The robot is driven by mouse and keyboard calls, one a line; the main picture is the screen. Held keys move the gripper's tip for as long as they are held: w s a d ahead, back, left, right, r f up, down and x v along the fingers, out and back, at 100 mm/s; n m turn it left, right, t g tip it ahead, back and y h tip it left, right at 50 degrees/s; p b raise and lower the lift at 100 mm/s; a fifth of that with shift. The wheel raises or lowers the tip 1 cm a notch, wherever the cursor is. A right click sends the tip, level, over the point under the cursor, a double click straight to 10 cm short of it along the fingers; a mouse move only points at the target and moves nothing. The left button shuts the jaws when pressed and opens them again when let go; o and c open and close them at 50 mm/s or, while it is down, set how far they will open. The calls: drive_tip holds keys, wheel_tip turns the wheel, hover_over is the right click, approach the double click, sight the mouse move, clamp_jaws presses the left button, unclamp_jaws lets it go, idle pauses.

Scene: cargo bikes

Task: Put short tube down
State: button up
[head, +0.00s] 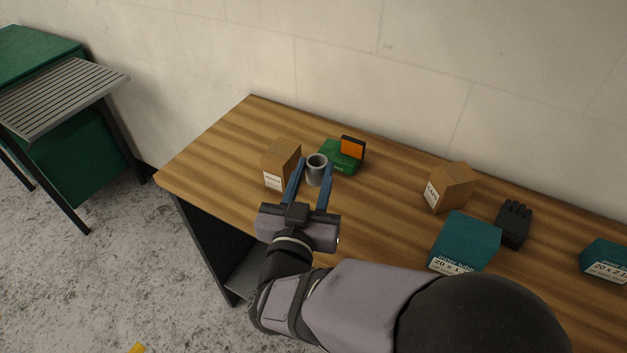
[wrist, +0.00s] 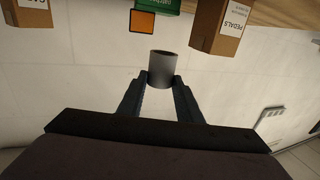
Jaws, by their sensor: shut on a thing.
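A short grey tube (head: 317,170) is upright between the fingertips of my gripper (head: 315,164), over the left part of the wooden workbench (head: 225,150). My gripper is shut on it, one blue finger on each side. The tube also shows in the wrist view (wrist: 161,68), where the picture is upside down and the bench is at the top edge. Whether the tube's lower end touches the bench is not clear.
A brown pedals box (head: 281,163) stands close left of the tube. A green box (head: 342,156) with an orange item (head: 352,146) is just behind right. Another brown box (head: 450,187), teal boxes (head: 464,241) and black gloves (head: 514,222) lie farther right. Bench between is clear.

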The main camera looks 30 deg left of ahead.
drive_tip(key=shift+r, duration=2.8)
drive_tip(key=w+a+n+g+y+b, duration=0.25)
drive_tip(key=a+y, duration=0.25)
drive_tip(key=a, duration=1.6)
drive_tip(key=shift+n, duration=0.45)
drive_tip(key=shift+a+f+p, duration=0.2)
drive_tip(key=shift+f+p, duration=0.25)
drive_tip(key=shift+f, duration=7.1)
drive_tip(key=shift+f, duration=0.1)
drive_tip(key=shift+f, duration=0.15)
drive_tip(key=o, duration=1.2)
drive_tip(key=shift+c, duration=0.2)
drive_tip(key=shift+o, duration=0.2)
